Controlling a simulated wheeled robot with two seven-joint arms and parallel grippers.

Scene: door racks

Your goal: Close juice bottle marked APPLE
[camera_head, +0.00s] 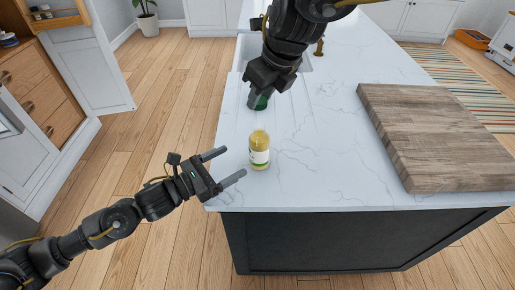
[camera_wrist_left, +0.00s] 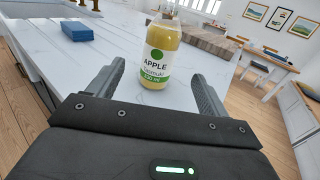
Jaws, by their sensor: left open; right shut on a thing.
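The juice bottle (camera_head: 259,150) stands upright near the counter's corner, yellow with a white label; no cap shows on its top. In the left wrist view the bottle (camera_wrist_left: 161,52) reads APPLE, and its top is at the picture edge. My left gripper (camera_head: 231,163) is open, just left of the bottle in the head view, its fingers pointing towards it, apart from it. My right gripper (camera_head: 259,95) is above the counter beyond the bottle, shut on a green cap (camera_head: 261,102), partly hidden by the fingers.
The white marble counter (camera_head: 330,150) has bare room right of the bottle. A wooden cutting board (camera_head: 435,135) lies at the right. A sink (camera_head: 303,62) is behind my right gripper. The left wrist view shows a blue block (camera_wrist_left: 62,31) on the counter. An open cabinet door (camera_head: 92,75) stands at the left.

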